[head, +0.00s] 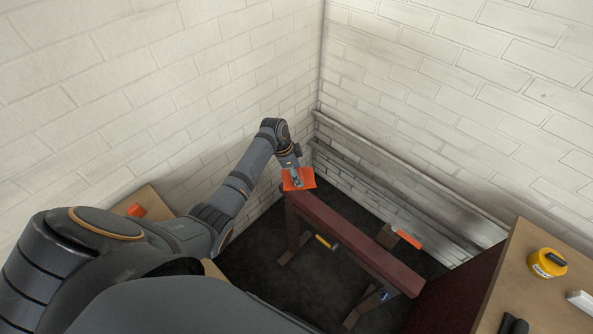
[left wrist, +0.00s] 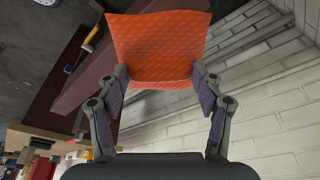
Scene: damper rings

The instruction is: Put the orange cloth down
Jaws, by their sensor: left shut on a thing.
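The orange cloth (head: 304,180) is at the far end of a dark red beam in the head view, close to the corner of the white brick walls. My left gripper (head: 296,180) is shut on the orange cloth. In the left wrist view the flat, textured cloth (left wrist: 158,42) spans between the fingertips of the left gripper (left wrist: 160,82). I cannot tell whether the cloth touches the beam. My right gripper is in neither view.
The dark red beam (head: 350,238) stands on legs over a dark floor. A yellow-handled tool (head: 325,242) and an orange item (head: 409,239) are near it. A wooden bench (head: 508,280) at right holds a yellow round container (head: 548,263). Brick walls close off the back.

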